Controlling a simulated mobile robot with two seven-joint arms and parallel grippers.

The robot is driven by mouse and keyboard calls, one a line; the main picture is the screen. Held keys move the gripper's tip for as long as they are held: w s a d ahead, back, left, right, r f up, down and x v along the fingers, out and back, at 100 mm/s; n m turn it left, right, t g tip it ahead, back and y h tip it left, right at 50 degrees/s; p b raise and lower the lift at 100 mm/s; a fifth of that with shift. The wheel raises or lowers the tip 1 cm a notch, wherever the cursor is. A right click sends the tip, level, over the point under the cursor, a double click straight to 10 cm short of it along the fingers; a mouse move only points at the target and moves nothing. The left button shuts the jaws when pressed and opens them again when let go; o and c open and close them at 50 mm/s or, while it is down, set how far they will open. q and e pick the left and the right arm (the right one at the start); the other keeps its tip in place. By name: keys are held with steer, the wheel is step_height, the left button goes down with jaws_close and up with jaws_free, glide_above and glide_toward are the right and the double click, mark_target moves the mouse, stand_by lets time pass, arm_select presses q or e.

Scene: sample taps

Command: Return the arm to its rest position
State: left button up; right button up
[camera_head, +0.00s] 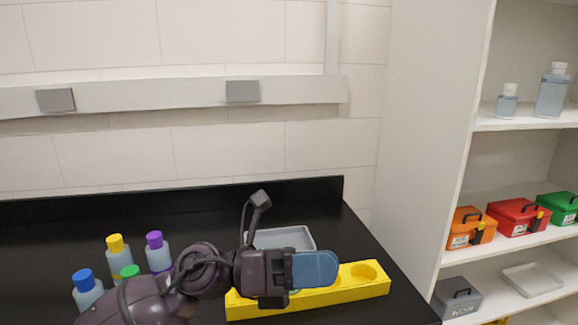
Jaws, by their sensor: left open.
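My left arm comes in from the lower left, and its left gripper (318,270) is over the right part of the black bench (365,240). The gripper is open, with its blue end pointing right. No object shows held in it. It covers part of a yellow rack (345,291) with round holes. The rightmost hole looks empty; the left part of the rack is hidden. My right gripper is not in view.
Bottles with blue (87,294), yellow (117,250), green (130,272) and purple (157,252) caps stand at left, close to my arm. A grey tray (285,238) lies behind the gripper. A white shelf (520,124) with bottles and coloured boxes stands at right.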

arm_select(q)
steer(key=w+a+n+t+h, duration=0.3)
steer(key=a+n+t, duration=0.3)
steer(key=n+t, duration=0.55)
steer(key=w+a+f+n+t+y, duration=0.1)
steer(key=a+f+n+t+y, duration=0.45)
steer(key=a+n+y, duration=0.55)
steer(key=w+a+f+n+t+y, duration=0.1)
steer(key=a+f+n+t+y, duration=0.35)
steer(key=f+n+y, duration=0.75)
steer(key=s+a+f+n+g+y, duration=0.2)
steer(key=s+a+f+n+g, duration=0.6)
steer(key=s+n, duration=0.2)
steer(key=s+a+f+n+g+h, duration=0.15)
steer(key=s+f+g, duration=0.25)
steer(key=s, duration=0.4)
steer(key=s+a+f+n+g, duration=0.1)
steer(key=s+f+n+g, duration=0.2)
steer(key=s, duration=0.4)
steer(key=w+f+m+t, duration=0.1)
steer(key=w+f+t, duration=0.5)
steer(key=f, duration=0.5)
steer(key=shift+w+m+t, duration=0.2)
steer(key=shift+m+t, duration=0.2)
steer(key=shift+t, duration=0.15)
